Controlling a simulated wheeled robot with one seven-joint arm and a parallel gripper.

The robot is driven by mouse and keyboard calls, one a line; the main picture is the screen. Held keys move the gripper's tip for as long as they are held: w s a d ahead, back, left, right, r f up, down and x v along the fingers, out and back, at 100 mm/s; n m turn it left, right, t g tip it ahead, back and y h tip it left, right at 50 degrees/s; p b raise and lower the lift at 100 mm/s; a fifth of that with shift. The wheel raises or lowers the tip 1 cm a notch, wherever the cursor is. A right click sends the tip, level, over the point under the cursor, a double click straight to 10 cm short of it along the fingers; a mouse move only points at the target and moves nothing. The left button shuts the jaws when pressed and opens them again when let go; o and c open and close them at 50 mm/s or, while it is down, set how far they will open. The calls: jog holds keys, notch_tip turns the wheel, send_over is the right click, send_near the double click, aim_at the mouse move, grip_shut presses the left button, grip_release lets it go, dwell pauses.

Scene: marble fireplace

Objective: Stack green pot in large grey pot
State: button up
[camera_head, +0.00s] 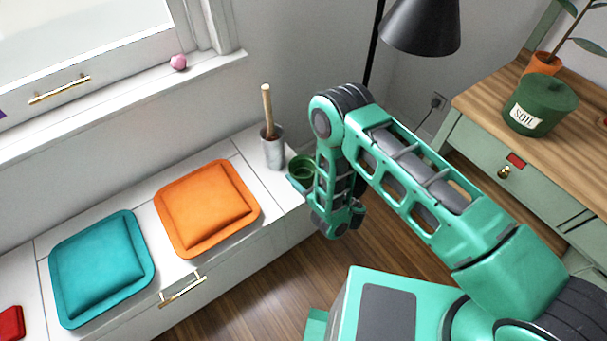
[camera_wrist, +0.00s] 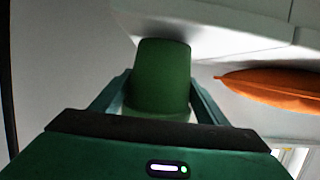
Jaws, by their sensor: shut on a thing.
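The small green pot (camera_head: 302,166) is at the right end of the white bench, with its open rim facing up in the head view. My gripper (camera_wrist: 160,92) is shut on the green pot (camera_wrist: 162,72), with one finger on each side of it. In the head view my arm hides most of the gripper and part of the pot. A grey metal pot (camera_head: 272,152) stands on the bench just left of the green pot. A wooden-handled tool (camera_head: 267,108) stands in it. No other grey pot shows.
An orange cushion (camera_head: 207,208) and a teal cushion (camera_head: 102,268) lie on the white bench (camera_head: 147,197). A black lamp (camera_head: 420,25) stands behind my arm. A pink ball (camera_head: 179,62) sits on the windowsill.

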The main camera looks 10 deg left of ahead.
jog(key=shift+f, duration=0.25)
jog(key=shift+f, duration=0.15)
jog(key=o, duration=1.1)
jog(key=shift+c, duration=0.2)
